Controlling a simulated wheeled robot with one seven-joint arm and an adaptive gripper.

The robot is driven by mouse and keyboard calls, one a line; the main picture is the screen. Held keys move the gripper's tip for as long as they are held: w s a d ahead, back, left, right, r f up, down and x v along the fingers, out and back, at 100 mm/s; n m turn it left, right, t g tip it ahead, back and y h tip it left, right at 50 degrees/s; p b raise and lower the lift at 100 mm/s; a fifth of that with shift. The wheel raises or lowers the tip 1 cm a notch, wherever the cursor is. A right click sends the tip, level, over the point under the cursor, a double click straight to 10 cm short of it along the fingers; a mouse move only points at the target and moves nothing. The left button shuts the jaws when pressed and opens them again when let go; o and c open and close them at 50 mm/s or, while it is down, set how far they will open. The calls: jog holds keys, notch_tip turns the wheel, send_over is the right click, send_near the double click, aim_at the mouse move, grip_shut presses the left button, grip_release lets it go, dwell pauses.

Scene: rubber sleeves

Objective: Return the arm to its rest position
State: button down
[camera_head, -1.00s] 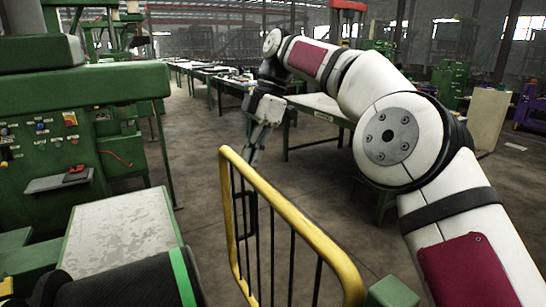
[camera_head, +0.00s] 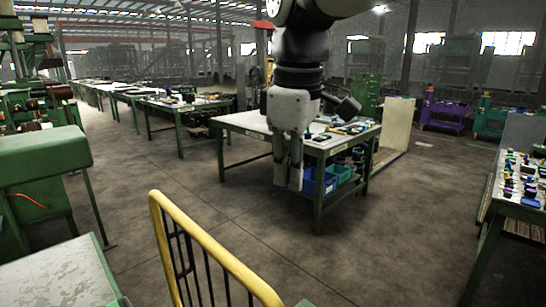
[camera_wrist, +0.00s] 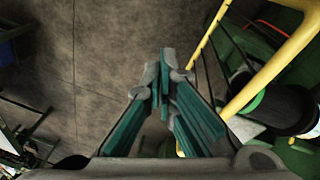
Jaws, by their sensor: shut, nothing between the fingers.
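My gripper (camera_head: 288,175) hangs pointing down near the top middle of the head view, in front of a green-framed table. Its fingers are shut and hold nothing. In the wrist view my gripper (camera_wrist: 163,85) shows its teal-lined fingers meeting over bare floor, left of a yellow rail. My arm comes in from the top edge of the head view, and most of it is out of sight.
A yellow railing (camera_head: 205,240) stands close in front. Green machinery (camera_head: 40,165) is at the left. A table (camera_head: 240,122) with bins is behind my gripper, and another table (camera_head: 517,205) with small items stands at the right. The floor between is clear.

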jog(key=s+d+f+m+t+p, duration=0.1)
jog(key=s+d+f+m, duration=0.3)
jog(key=s+d+m, duration=0.2)
jog(key=s+d+f+m+t+p, duration=0.1)
jog(key=s+d+m, duration=0.6)
jog(key=s, duration=0.8)
jog(key=d+f+p, duration=0.1)
jog(key=d+f, duration=0.1)
jog(key=d, duration=0.1)
jog(key=shift+d+f+p, duration=0.3)
jog(key=shift+d+f, duration=0.05)
jog(key=shift+f, duration=0.05)
